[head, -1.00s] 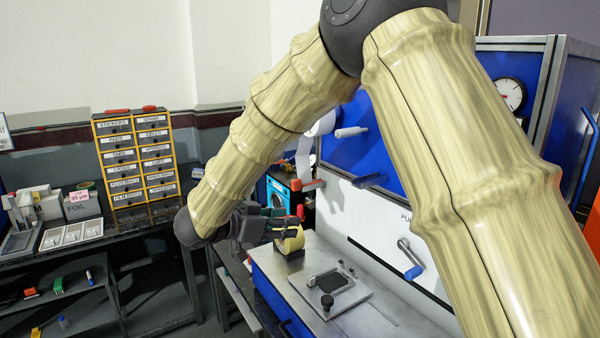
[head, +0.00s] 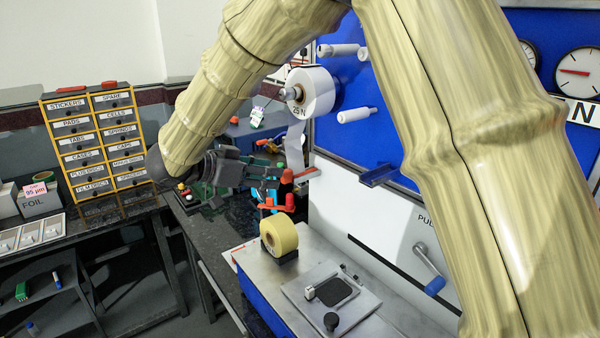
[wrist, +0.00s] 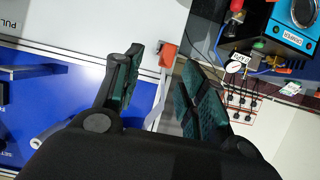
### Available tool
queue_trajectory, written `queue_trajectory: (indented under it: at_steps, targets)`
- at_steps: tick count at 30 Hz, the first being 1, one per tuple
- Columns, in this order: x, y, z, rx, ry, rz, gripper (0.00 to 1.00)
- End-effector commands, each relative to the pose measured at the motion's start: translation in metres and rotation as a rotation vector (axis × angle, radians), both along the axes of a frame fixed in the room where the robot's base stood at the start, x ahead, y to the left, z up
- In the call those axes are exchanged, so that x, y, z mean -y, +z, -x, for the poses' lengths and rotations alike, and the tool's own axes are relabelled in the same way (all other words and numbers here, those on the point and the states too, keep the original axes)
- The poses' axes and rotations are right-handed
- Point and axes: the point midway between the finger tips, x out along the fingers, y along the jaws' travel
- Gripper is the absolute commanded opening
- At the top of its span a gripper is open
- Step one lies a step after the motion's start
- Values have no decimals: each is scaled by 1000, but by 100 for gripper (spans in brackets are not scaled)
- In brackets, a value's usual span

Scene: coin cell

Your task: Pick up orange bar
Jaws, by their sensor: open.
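An orange bar (head: 307,175) sticks out from the edge of the white panel in the head view, under the hanging pale strip. In the wrist view the orange bar (wrist: 168,54) shows at the panel's edge, between and beyond my fingertips. My gripper (head: 280,181) is open and points at the panel edge, just left of the bar. In the wrist view my gripper (wrist: 160,72) has its green-padded fingers spread with nothing between the pads. I cannot tell the exact gap between fingertips and bar.
A yellow tape roll (head: 280,236) stands on the metal bench top (head: 318,250) below my gripper. A white film roll (head: 312,92) hangs above on the blue panel (head: 375,135). Red-topped items (head: 280,206) stand close below the fingers. A crank (head: 428,268) is at right.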

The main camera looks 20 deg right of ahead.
Motion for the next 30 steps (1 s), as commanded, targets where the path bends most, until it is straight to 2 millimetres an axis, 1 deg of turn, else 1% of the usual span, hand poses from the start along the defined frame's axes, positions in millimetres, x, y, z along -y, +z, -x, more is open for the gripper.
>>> queue_trajectory:
  at_steps: [3,8,16,19,24,25,26,30]
  targets:
    - [5,-6,-5,-4,0,-1,41]
    - [14,-8,-8,-3,0,0,41]
    - [43,-22,-23,-6,2,0,41]
    - [47,-25,-25,-5,3,0,41]
    - [48,-25,-25,-3,2,0,41]
    - [48,-25,-25,-3,2,0,39]
    - [48,-25,-25,-4,2,-1,34]
    - [48,-25,-25,-4,2,-1,8]
